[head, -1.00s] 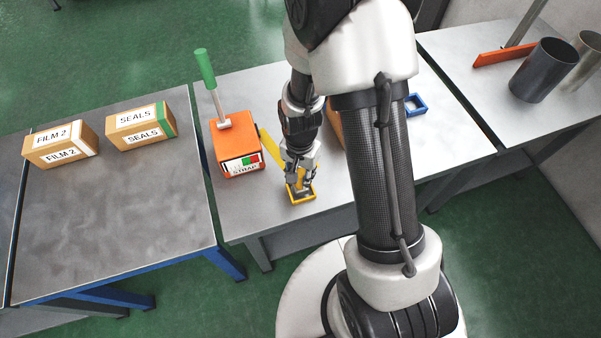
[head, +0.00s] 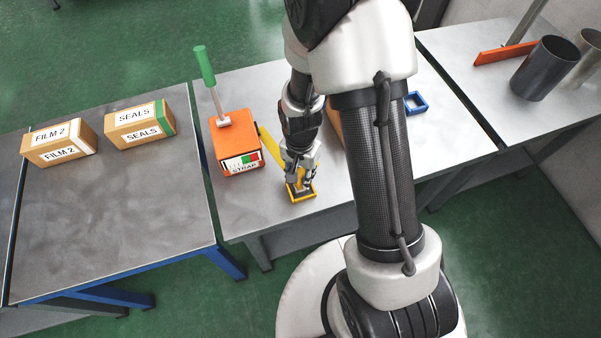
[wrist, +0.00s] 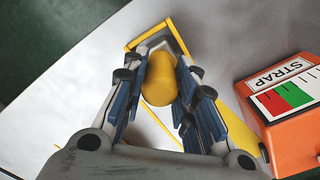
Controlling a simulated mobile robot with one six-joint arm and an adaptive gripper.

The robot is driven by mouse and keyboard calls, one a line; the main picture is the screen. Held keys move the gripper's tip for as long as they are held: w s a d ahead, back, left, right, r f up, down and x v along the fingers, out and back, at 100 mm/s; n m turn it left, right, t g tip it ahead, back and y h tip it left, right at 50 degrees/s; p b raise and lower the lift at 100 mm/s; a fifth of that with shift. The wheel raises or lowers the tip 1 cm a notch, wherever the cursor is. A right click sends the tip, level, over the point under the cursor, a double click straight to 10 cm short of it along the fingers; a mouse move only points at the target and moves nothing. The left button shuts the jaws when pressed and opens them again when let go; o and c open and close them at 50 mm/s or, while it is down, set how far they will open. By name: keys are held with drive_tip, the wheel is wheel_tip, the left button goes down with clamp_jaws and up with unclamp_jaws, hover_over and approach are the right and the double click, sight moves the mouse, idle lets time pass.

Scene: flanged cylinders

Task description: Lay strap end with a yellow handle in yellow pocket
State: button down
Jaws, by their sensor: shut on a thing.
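My gripper (head: 301,180) is shut on the yellow handle of the strap end (wrist: 159,80), which sits between the two fingers in the wrist view. The handle is over the yellow pocket (head: 313,195), a square yellow frame near the table's front edge. The pocket's far part shows beyond the fingertips in the wrist view (wrist: 172,29). I cannot tell whether the handle touches the pocket's floor. A yellow strap (head: 268,143) runs from beside the orange strap box toward the gripper.
The orange strap box (head: 234,140) with a green-topped lever (head: 204,66) stands left of the gripper. A blue frame (head: 415,103) lies right of my arm. Cartons marked Film 2 (head: 60,146) and Seals (head: 138,124) stand on the left table. The table's front edge is close to the pocket.

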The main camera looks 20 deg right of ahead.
drive_tip(key=shift+f, duration=0.2)
drive_tip(key=c, duration=1.2)
unclamp_jaws()
wheel_tip(320, 180, up, 12)
drive_tip(key=shift+r, duration=0.1)
drive_tip(key=s+r+n+t, duration=0.4)
drive_tip(key=s+r+n, duration=0.5)
drive_tip(key=s+r, duration=0.6)
wheel_tip(320, 180, up, 4)
drive_tip(key=shift+f+t, duration=0.15)
drive_tip(key=shift+t, duration=0.15)
